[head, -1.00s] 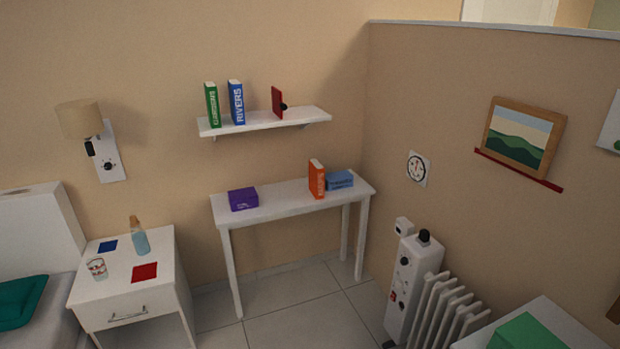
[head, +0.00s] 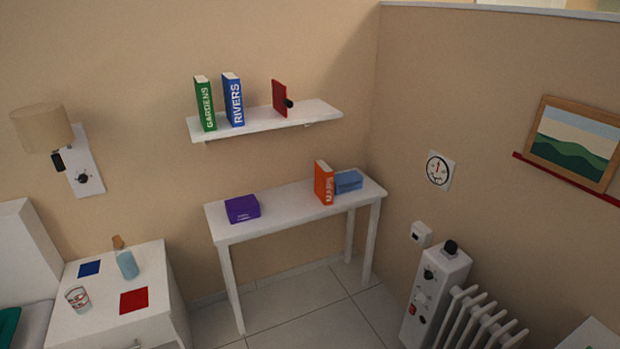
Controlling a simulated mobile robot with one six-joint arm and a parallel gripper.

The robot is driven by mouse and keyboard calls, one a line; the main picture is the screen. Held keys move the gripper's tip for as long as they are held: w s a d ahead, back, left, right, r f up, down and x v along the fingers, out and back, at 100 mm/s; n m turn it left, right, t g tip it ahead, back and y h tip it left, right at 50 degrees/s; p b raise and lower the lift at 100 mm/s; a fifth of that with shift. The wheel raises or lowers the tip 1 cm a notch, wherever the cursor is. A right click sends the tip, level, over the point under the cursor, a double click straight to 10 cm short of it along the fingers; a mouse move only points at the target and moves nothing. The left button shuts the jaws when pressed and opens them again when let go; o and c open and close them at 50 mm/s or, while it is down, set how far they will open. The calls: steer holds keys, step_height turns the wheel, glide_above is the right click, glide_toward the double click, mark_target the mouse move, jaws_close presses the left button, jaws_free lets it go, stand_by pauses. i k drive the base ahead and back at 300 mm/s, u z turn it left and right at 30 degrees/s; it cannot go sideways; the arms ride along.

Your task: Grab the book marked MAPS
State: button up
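The orange book marked MAPS (head: 324,184) stands upright on the white console table (head: 222,230), towards its right half. Its white lettering runs along the spine that faces me. A blue box or book (head: 348,182) lies just behind it to the right; I cannot tell whether they touch. A purple box (head: 242,208) lies on the left part of the same table, apart from the book. My gripper is not in view.
Above the table a wall shelf (head: 265,123) holds a green GARDENS book (head: 205,105), a blue RIVERS book (head: 233,100) and a red bookend (head: 279,98). A nightstand (head: 95,320) stands left, a radiator (head: 470,318) right. The tiled floor (head: 310,325) before the table is clear.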

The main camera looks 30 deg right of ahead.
mark_target(324, 176)
steer(key=i, duration=1)
